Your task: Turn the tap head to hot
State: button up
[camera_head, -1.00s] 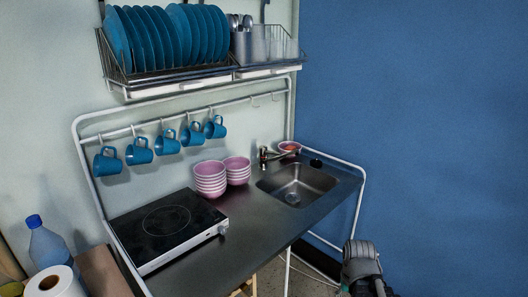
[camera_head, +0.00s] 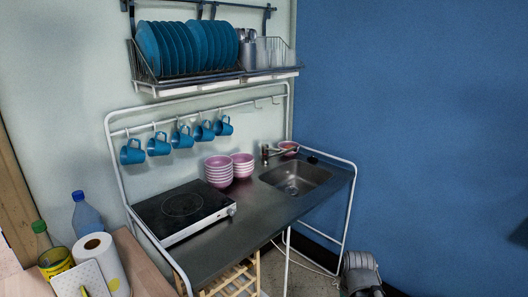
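The tap (camera_head: 265,153) is small and brownish metal. It stands at the back left rim of the sink (camera_head: 296,178), with its spout reaching right over the basin. Its head is too small to tell which way it is turned. My gripper is not in view. A grey rounded part of my own arm shows at the bottom right, well in front of the counter and apart from the tap.
Stacked pink bowls (camera_head: 218,172) stand left of the tap, and another pink bowl (camera_head: 288,147) sits behind the sink. A black hotplate (camera_head: 184,206) lies on the counter (camera_head: 258,216). A white rail frame borders the counter. Blue mugs (camera_head: 158,145) hang above.

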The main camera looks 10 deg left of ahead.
aim_at(263, 147)
jog(key=u, duration=0.4)
jog(key=i, duration=1.35)
jog(key=z, duration=0.45)
